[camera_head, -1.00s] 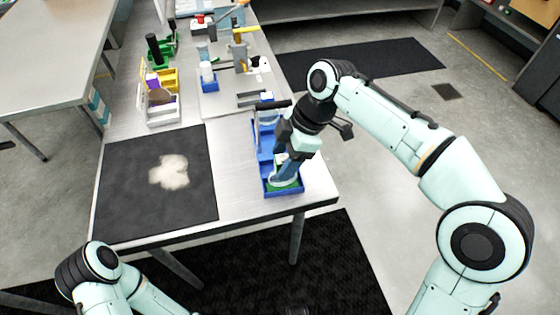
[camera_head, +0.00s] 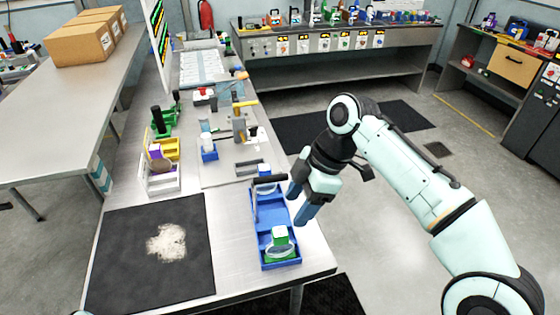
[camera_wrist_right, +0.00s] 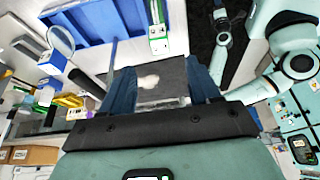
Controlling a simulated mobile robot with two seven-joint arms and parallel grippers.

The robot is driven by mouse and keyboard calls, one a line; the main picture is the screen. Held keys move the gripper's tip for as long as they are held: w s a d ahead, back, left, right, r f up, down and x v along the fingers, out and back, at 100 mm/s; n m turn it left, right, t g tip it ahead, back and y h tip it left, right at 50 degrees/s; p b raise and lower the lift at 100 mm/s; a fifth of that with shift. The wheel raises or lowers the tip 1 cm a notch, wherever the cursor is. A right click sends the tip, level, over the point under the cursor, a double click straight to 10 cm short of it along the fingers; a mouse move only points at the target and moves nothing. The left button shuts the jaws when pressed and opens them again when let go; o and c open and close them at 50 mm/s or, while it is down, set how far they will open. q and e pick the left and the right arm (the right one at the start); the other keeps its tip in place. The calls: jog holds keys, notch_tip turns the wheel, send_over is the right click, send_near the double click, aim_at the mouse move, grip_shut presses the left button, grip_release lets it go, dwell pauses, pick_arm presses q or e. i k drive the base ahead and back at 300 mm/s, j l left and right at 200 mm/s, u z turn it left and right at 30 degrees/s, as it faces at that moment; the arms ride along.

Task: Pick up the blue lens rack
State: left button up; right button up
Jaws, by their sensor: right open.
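The blue lens rack (camera_head: 270,210) is a long blue tray with compartments at the right edge of the bench. A green and white block and a clear round lens (camera_head: 281,250) sit in its front compartment. The rack also shows at the top of the right wrist view (camera_wrist_right: 95,22). My right gripper (camera_head: 300,205) is open and empty, just right of the rack, with blue fingers pointing down. Its spread fingers show in the wrist view (camera_wrist_right: 163,88). My left gripper is out of view.
A black mat (camera_head: 130,270) with a pale patch lies left of the rack. A white and yellow organizer (camera_head: 163,170) and a light board (camera_head: 225,150) with tools stand farther back. The floor right of the bench is open.

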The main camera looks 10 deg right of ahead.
aim_at(268, 212)
jog(key=k, duration=1)
